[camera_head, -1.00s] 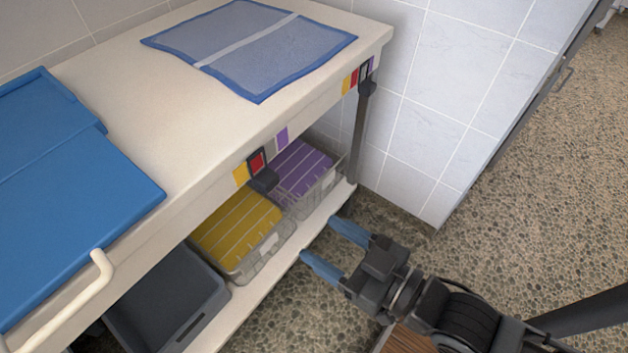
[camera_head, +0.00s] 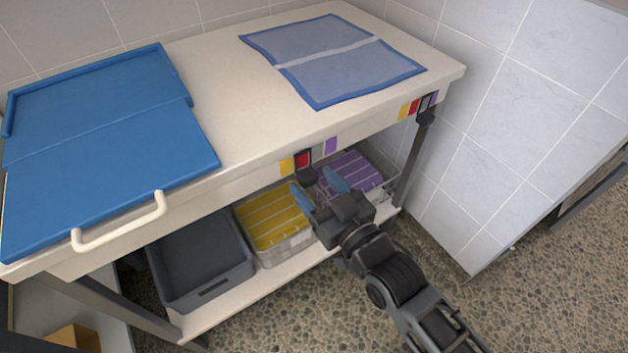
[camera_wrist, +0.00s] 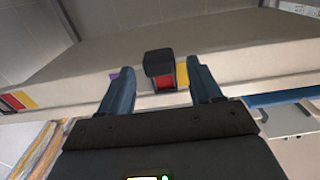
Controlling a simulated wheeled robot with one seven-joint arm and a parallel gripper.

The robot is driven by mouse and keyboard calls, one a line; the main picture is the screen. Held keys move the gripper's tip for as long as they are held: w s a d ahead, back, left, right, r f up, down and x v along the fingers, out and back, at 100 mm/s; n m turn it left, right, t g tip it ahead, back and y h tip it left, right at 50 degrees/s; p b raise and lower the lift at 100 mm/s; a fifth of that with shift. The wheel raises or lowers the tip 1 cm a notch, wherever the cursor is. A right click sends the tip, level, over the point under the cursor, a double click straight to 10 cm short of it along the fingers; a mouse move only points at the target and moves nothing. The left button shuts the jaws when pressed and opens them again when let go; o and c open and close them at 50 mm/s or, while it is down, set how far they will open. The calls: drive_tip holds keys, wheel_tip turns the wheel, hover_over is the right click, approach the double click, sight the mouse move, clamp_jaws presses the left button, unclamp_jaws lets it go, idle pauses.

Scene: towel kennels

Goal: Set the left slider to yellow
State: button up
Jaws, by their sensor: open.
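The left slider (camera_head: 306,175) is a dark knob with a dark frame on the table's front edge. Its frame surrounds the red patch of a colour strip. The yellow patch (camera_head: 287,166) lies just left of it, the purple patch (camera_head: 330,146) farther right. My gripper (camera_head: 316,184) is open in front of the knob, with blue fingers. In the wrist view, my gripper's fingers (camera_wrist: 160,68) flank the knob (camera_wrist: 158,62), with red showing under it and yellow (camera_wrist: 182,75) to its right. I cannot tell whether they touch it.
A second slider (camera_head: 426,117) sits on the strip near the table's right corner. A yellow-topped bin (camera_head: 290,246), a purple-topped bin and a grey bin (camera_head: 205,287) stand on the lower shelf. A cream handle (camera_head: 120,230) juts out at the left. Open floor lies in front.

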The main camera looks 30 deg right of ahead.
drive_tip(key=shift+w, duration=0.7)
clamp_jaws()
